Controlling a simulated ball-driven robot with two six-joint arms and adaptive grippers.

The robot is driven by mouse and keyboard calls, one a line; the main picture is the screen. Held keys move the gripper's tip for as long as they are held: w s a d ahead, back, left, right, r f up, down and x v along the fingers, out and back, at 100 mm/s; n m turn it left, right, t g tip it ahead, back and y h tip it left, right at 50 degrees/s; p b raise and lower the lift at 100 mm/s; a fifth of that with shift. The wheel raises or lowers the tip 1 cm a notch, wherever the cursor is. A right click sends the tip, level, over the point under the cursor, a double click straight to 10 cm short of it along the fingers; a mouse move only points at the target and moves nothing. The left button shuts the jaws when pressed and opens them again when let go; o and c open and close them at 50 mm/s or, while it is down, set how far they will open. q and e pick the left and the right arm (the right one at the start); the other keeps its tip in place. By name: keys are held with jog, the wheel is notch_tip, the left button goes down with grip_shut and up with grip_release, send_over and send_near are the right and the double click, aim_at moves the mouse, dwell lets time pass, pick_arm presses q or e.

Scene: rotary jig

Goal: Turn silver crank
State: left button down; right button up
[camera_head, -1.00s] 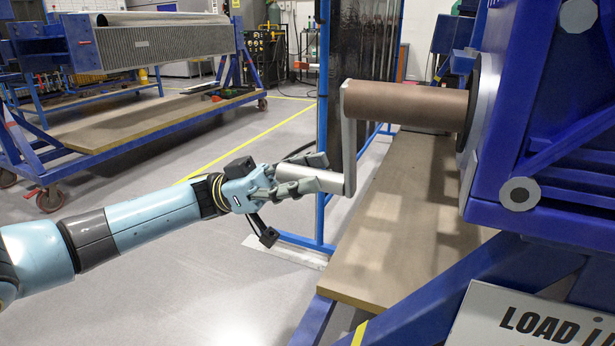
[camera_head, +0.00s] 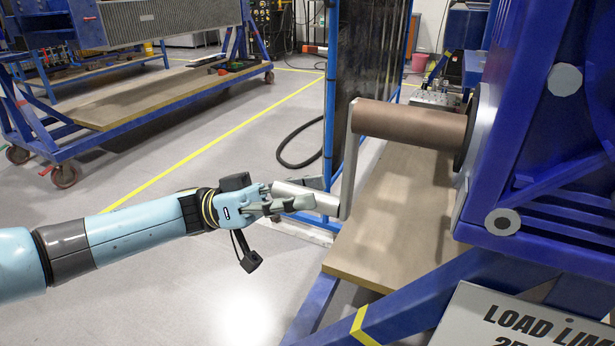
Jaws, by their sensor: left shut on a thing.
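The silver crank has a flat arm (camera_head: 348,165) hanging down from the end of a brown cylindrical shaft (camera_head: 410,125). The shaft comes out of the blue jig (camera_head: 535,130) at the right. A silver cylindrical handle (camera_head: 326,204) points left from the crank arm's lower end. My left gripper (camera_head: 300,200) reaches in from the left and is shut on the handle. Its fingers cover part of the handle. My right gripper is not in view.
A wooden board (camera_head: 385,225) lies below the crank within the blue frame. A white load limit sign (camera_head: 500,325) is at the lower right. A blue wheeled rack (camera_head: 150,100) stands at the back left. Grey floor (camera_head: 200,265) is clear around my left arm.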

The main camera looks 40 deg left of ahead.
pick_arm(q)
jog(key=c, duration=1.1)
grip_release()
jog(key=shift+o, duration=0.2)
jog(key=shift+s, duration=0.1)
jog(key=v, duration=1.2)
jog(key=shift+f, duration=0.1)
